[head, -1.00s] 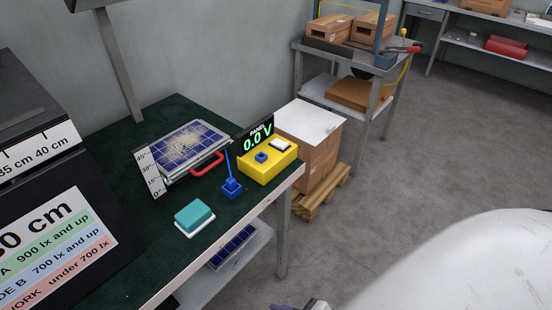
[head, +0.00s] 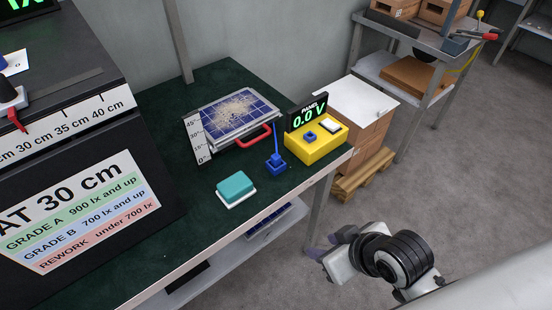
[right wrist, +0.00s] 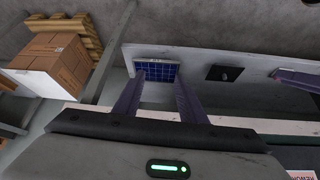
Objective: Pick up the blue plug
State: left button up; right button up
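The blue plug (head: 276,166) stands on the green table mat in the head view, with a thin blue stem rising from it. It is just left of the yellow meter box (head: 318,145), which has a small blue piece on top and a display reading 0.0 V. My right gripper (head: 318,252) is beyond the table's front edge, below and to the right of the plug, apart from it. In the right wrist view its purple fingers (right wrist: 158,92) are apart with nothing between them. The plug is not in that view.
A teal sponge-like block (head: 236,187) lies left of the plug. A solar panel (head: 238,115) with a red handle (head: 253,136) stands behind. A dark labelled box (head: 85,190) fills the left. A lower shelf (head: 225,264) is under the table. Cartons (head: 365,128) stand right.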

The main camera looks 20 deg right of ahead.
jog(key=w+r+t, duration=0.1)
jog(key=w, duration=0.2)
jog(key=w+a+r+t+y, duration=0.1)
jog(key=w+r, duration=0.1)
jog(key=w, duration=0.2)
jog(key=w+r+n+t+y, duration=0.1)
jog(key=w, duration=0.2)
jog(key=shift+w+a+r+t, duration=0.15)
jog(key=shift+w+a+t, duration=0.15)
jog(key=shift+a+t, duration=0.1)
jog(key=t+y, duration=0.1)
jog(key=t, duration=0.2)
send_near(273, 155)
jog(key=x, duration=0.3)
jog(key=shift+d, duration=0.1)
jog(key=x, duration=0.4)
jog(key=shift+w, duration=0.35)
jog(key=shift+f+b+x, duration=0.15)
jog(key=shift+b+x, duration=0.1)
jog(key=shift+x, duration=1.2)
jog(key=shift+f+b+x, duration=0.15)
jog(key=shift+b+x, duration=0.05)
jog(key=shift+x, duration=1.2)
jog(key=shift+s, duration=0.15)
grip_shut()
